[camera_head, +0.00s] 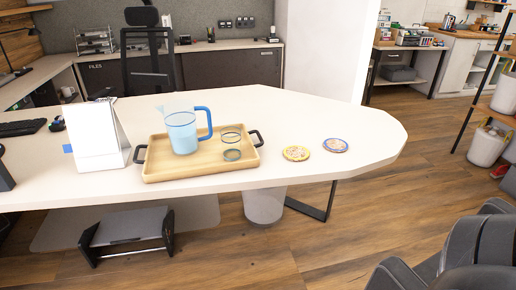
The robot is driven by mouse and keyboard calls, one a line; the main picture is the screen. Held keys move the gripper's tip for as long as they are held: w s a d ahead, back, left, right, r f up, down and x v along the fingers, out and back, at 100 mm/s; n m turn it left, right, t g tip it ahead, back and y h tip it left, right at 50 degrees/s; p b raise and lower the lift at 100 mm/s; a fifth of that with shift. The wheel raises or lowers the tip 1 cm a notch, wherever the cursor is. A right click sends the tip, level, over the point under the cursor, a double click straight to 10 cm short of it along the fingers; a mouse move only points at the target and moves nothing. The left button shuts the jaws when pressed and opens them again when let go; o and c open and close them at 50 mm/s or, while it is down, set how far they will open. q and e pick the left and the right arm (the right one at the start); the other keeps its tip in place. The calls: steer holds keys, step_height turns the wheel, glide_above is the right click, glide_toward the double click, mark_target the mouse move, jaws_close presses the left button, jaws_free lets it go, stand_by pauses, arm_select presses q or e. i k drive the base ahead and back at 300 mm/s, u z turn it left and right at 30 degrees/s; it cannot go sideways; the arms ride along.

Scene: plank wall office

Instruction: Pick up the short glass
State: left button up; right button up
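A short clear glass (231,144) with a dark rim stands upright in the right half of a wooden tray (200,172) on the white table. Its walls are see-through, so the tray shows through it. A pale blue jug (182,135) with a blue handle stands just left of the glass in the same tray, with a small gap between the jug's body and the glass. The tray has dark handles at its left and right ends. Neither of my grippers is in view.
Two round coasters, one yellowish (296,153) and one blue-rimmed (335,145), lie right of the tray on the white table (370,130). A white upright stand (97,140) is left of the tray.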

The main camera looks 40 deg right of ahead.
mark_target(231, 144)
steer(key=z, duration=1.25)
steer(key=i, duration=0.25)
steer(key=z, duration=0.15)
